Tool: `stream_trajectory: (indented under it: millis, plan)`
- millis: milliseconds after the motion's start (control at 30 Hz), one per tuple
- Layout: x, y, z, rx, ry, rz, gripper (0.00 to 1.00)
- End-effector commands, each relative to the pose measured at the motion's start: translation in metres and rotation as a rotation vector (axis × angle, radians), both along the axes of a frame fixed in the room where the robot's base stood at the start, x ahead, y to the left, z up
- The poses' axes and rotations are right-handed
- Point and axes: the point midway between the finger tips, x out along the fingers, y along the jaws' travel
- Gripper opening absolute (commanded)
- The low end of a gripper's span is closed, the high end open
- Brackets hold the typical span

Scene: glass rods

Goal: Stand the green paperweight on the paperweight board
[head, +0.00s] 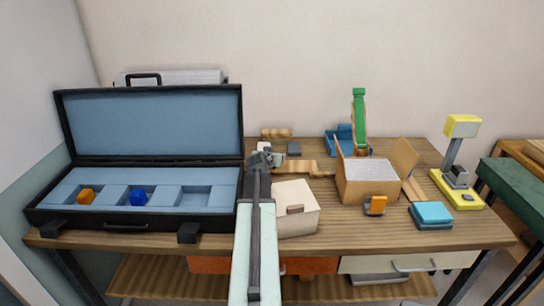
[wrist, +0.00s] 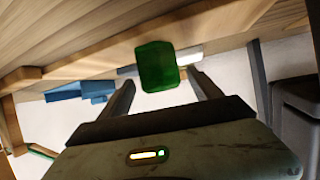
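In the wrist view a green block (wrist: 158,67), which looks like the paperweight, is centred between my gripper's (wrist: 160,77) fingertips. The fingers are apart, with narrow gaps showing on both sides of the block. In the head view my gripper (head: 266,157) is over the back middle of the table, right of the black case. No green block shows at it there; the gripper seems to hide it. I cannot tell for sure which piece is the paperweight board; a flat wooden piece (head: 303,168) lies just right of my gripper.
A black case (head: 75,228) with blue lining stands open at left. A cream box (head: 298,207) is right of my arm. A wooden box (head: 368,188), a tall green piece (head: 359,115), blue pads (head: 431,214) and a yellow stand (head: 460,160) fill the right side.

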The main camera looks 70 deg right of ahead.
Motion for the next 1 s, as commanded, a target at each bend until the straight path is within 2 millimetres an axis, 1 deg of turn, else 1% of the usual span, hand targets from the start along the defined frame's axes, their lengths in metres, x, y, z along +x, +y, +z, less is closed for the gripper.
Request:
stream_trajectory:
  millis: [133, 167, 267, 500, 633, 767, 1000]
  plan:
    - [0.000, 0.000, 0.004, 0.000, 0.000, 0.000, 0.74]
    - [0.000, 0.003, 0.006, 0.000, 0.000, 0.001, 0.74]
    - [0.001, 0.021, 0.015, 0.000, 0.001, 0.005, 0.74]
    - [0.003, 0.079, 0.043, 0.000, 0.001, 0.015, 0.74]
    - [0.004, 0.100, 0.052, 0.000, 0.000, 0.016, 0.74]
    - [0.004, 0.111, 0.055, 0.000, 0.000, 0.017, 0.74]
    - [0.006, 0.109, 0.054, 0.002, 0.002, 0.013, 0.74]
